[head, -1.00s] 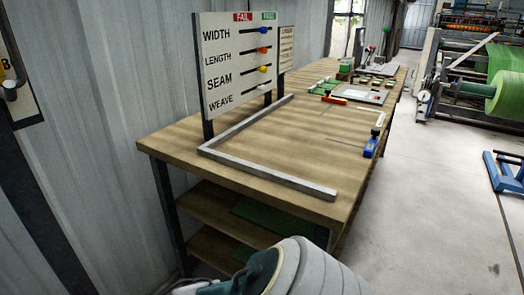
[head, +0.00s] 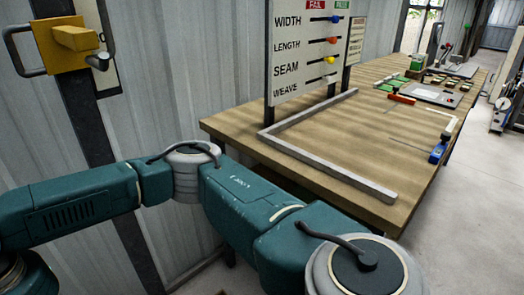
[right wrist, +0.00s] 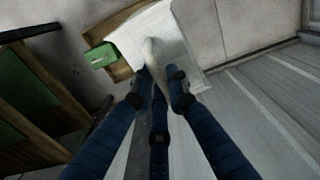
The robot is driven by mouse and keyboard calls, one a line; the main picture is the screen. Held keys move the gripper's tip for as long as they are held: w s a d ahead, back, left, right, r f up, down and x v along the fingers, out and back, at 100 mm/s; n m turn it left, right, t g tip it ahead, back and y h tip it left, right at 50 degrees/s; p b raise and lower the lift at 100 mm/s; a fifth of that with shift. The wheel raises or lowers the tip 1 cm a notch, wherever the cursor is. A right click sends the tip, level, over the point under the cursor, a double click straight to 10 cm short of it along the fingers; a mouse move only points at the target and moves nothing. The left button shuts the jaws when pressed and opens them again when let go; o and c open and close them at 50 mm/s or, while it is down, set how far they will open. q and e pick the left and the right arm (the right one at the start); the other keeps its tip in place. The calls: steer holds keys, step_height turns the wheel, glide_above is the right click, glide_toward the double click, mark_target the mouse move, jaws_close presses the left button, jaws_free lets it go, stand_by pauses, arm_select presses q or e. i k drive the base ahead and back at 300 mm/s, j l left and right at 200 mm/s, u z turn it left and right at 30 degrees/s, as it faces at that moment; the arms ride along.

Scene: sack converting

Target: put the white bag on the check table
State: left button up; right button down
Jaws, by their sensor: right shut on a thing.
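The check table is a wooden-topped table (head: 330,150) at the centre and right of the head view. Its top has a bare area inside an L-shaped grey rail (head: 345,175). In the right wrist view, my right gripper (right wrist: 160,76) is shut on a gathered part of the white bag (right wrist: 165,35). The bag does not show in the head view. My left gripper is not in view. A teal arm of mine crosses the lower head view, in front of the table's near side.
A check board (head: 310,55) with coloured sliders stands at the table's back edge. A red-ended tool (head: 401,99), a blue clamp-like tool (head: 438,152) and a grey panel (head: 433,95) lie farther along. A yellow box (head: 68,42) hangs on the left wall.

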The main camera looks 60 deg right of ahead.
mark_target(374, 129)
steer(key=k+l, duration=0.55)
steer(key=k+l+z, duration=0.1)
steer(key=k+l, duration=0.45)
steer(key=l, duration=0.15)
steer(key=k+l, duration=0.5)
steer(key=l, duration=0.15)
steer(key=z, duration=0.05)
